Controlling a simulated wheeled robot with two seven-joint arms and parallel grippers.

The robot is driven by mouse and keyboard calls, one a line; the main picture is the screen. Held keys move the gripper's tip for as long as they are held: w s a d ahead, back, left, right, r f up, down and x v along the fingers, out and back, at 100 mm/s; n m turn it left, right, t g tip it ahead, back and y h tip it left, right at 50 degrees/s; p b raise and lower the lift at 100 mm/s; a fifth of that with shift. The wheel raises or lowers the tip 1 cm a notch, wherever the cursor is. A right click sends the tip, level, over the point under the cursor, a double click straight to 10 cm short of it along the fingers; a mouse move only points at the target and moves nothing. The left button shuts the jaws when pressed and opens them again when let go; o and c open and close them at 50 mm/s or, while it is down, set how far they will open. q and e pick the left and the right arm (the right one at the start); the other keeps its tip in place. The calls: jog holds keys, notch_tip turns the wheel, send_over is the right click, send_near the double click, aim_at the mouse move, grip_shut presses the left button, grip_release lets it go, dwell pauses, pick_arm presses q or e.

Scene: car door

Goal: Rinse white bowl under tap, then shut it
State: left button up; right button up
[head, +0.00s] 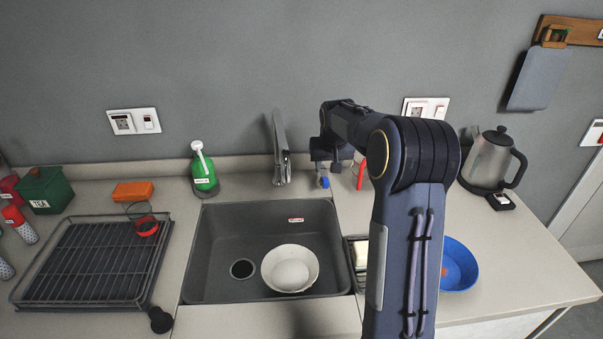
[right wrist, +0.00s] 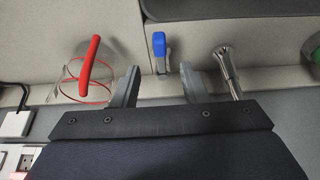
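The white bowl (head: 290,268) stands upright in the grey sink (head: 215,235), right of the drain. The metal tap (head: 279,150) rises behind the sink; it also shows in the right wrist view (right wrist: 228,68). No water stream can be made out. A blue-topped lever (head: 324,182) stands on the counter right of the tap. My right gripper (head: 325,168) is above and close to this lever. In the right wrist view its fingers are apart, with the blue lever (right wrist: 159,48) showing between them; contact cannot be seen. My left gripper is out of view.
A red-handled item (head: 361,173) stands right of the lever. A green soap bottle (head: 203,168) is left of the tap. A drying rack (head: 95,262) lies left of the sink.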

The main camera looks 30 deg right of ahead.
aim_at(325, 179)
jog(key=p+x, duration=0.1)
jog(key=x, duration=0.6)
jog(key=shift+w+d+f, duration=0.1)
jog(key=shift+w+f, duration=0.1)
jog(key=shift+f, duration=0.15)
grip_shut()
